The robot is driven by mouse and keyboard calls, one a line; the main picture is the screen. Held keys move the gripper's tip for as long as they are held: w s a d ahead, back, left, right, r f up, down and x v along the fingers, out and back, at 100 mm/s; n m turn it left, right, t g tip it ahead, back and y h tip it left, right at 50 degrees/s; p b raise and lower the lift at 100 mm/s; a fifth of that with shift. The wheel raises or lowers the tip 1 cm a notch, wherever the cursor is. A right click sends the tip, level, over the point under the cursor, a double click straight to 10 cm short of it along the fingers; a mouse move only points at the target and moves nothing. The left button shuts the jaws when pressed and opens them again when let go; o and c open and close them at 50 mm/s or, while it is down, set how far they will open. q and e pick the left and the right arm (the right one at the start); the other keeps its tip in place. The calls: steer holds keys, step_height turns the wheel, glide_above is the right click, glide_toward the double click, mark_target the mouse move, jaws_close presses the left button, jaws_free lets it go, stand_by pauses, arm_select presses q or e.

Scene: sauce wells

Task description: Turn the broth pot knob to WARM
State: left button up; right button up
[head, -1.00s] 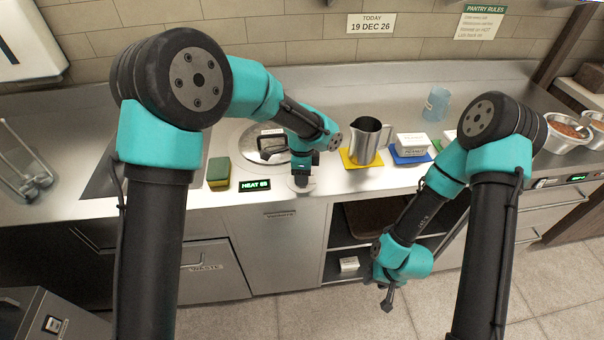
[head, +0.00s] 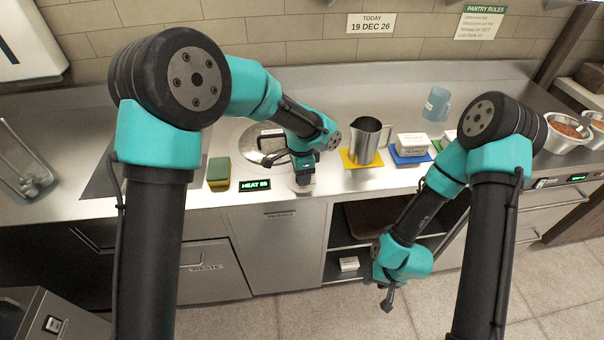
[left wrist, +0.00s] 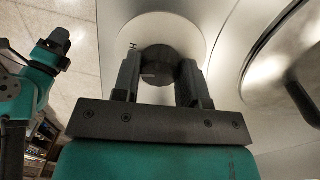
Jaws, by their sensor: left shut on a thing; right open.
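The broth pot knob is a dark grey cylinder (left wrist: 172,62) on a pale round dial plate (left wrist: 205,30) in the left wrist view. A small letter H shows on the plate, left of the knob. My left gripper (left wrist: 160,78) is shut on the knob, one finger on each side. In the head view my left gripper (head: 302,178) stands over the pale dial at the counter front and hides most of it. The broth pot (head: 246,142) has a round steel top behind it. A green display (head: 255,185) reads HEAT with digits too small to trust. My right gripper (head: 387,298) is open and empty before the counter.
A green and yellow sponge (head: 218,170) lies left of the display. Right of the knob stand a steel pitcher (head: 366,138) on a yellow mat, a white box (head: 412,145) on a blue mat and a blue cup (head: 437,104). Steel bowls (head: 563,132) sit far right.

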arm_select(q)
steer(key=n, duration=0.4)
steer(key=shift+n, duration=0.3)
steer(key=n, duration=0.3)
steer(key=shift+n, duration=0.3)
steer(key=o, duration=0.9)
steer(key=r, duration=1.7)
steer(key=shift+w+a+r, duration=0.2)
steer(key=shift+w+a, duration=0.05)
steer(key=shift+a, duration=0.15)
